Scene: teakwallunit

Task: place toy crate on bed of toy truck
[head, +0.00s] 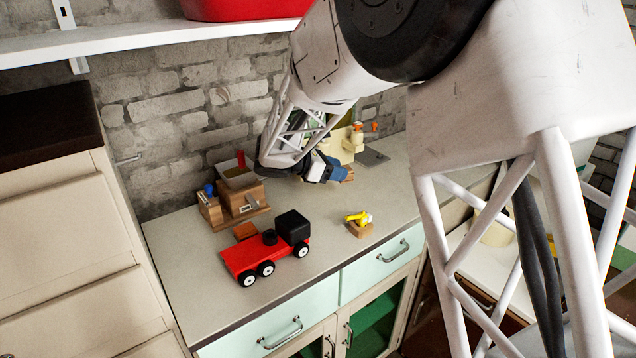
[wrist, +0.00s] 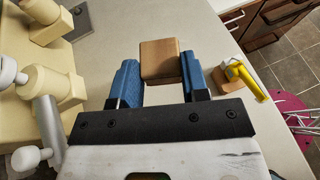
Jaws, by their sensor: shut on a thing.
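My gripper (wrist: 160,82) has its blue fingers shut on the toy crate (wrist: 160,60), a plain brown wooden block. In the head view my gripper (head: 335,172) is over the back of the counter, with the crate (head: 348,173) partly hidden at its fingers. The toy truck (head: 243,260) stands on the counter in the head view, to the left of and nearer than my gripper. It has a flat red bed at the left, a black cab at the right and black wheels with white hubs. The truck is not in the wrist view.
A small orange-brown block (head: 246,230) is just behind the truck. A wooden desk set (head: 243,198) stands by the brick wall. A yellow toy on a wooden base (head: 360,226) is right of the truck. Cream machinery (wrist: 40,80) stands left of my gripper. Bare counter (head: 310,215) lies between.

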